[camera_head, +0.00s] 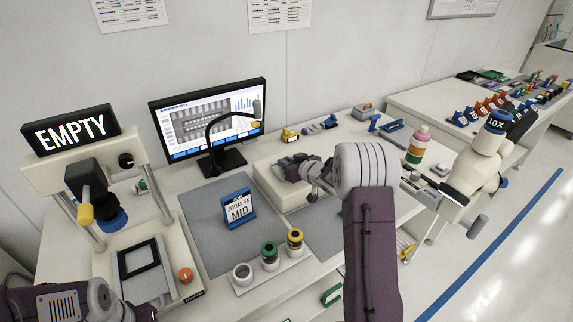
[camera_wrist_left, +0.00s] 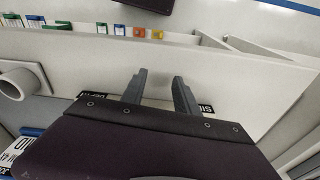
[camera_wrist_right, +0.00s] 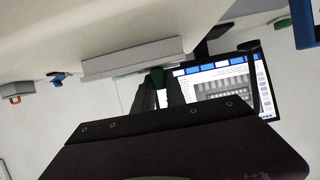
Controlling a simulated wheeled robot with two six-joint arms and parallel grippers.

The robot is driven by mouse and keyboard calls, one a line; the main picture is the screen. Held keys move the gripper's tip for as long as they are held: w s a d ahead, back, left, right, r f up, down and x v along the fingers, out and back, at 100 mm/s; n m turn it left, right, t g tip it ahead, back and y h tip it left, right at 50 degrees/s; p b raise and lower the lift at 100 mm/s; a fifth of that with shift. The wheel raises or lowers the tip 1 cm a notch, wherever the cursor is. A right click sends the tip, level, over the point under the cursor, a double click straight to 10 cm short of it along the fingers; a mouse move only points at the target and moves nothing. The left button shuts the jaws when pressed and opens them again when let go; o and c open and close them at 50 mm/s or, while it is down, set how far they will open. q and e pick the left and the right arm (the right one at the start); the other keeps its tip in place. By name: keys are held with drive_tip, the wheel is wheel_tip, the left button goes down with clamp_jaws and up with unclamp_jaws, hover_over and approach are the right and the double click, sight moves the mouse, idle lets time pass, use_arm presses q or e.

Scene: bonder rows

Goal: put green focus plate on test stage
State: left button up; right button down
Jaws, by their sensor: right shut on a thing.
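My right gripper (camera_head: 298,172) is over the beige block in the middle of the desk. In the right wrist view its fingers (camera_wrist_right: 160,88) are shut on a small green piece (camera_wrist_right: 157,75), which looks like part of the green focus plate. The plate's full shape is hidden. The stage machine (camera_head: 150,270) stands at the left under an EMPTY sign (camera_head: 70,133). A black square frame (camera_head: 122,268) lies on its base. My left arm reaches in low at the left. In the left wrist view my left gripper (camera_wrist_left: 160,85) is open and empty.
A tray (camera_head: 262,283) with white, green and yellow-topped parts stands at the front. A blue ZOOM 4X MID sign (camera_head: 239,208) stands on the grey mat (camera_head: 200,225).

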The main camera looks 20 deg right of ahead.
use_arm(q)
drive_tip(key=shift+f, duration=0.1)
use_arm(e)
drive_tip(key=shift+f, duration=0.1)
drive_tip(key=c, duration=1.4)
unclamp_jaws()
drive_tip(key=shift+o, duration=0.2)
use_arm(q)
drive_tip(key=shift+r, duration=0.2)
use_arm(e)
drive_tip(key=shift+s+r, duration=0.1)
drive_tip(key=shift+r, duration=0.25)
use_arm(q)
drive_tip(key=shift+r+p, duration=0.35)
drive_tip(key=shift+p, duration=0.05)
use_arm(e)
drive_tip(key=v, duration=1.1)
drive_tip(key=shift+s, duration=0.45)
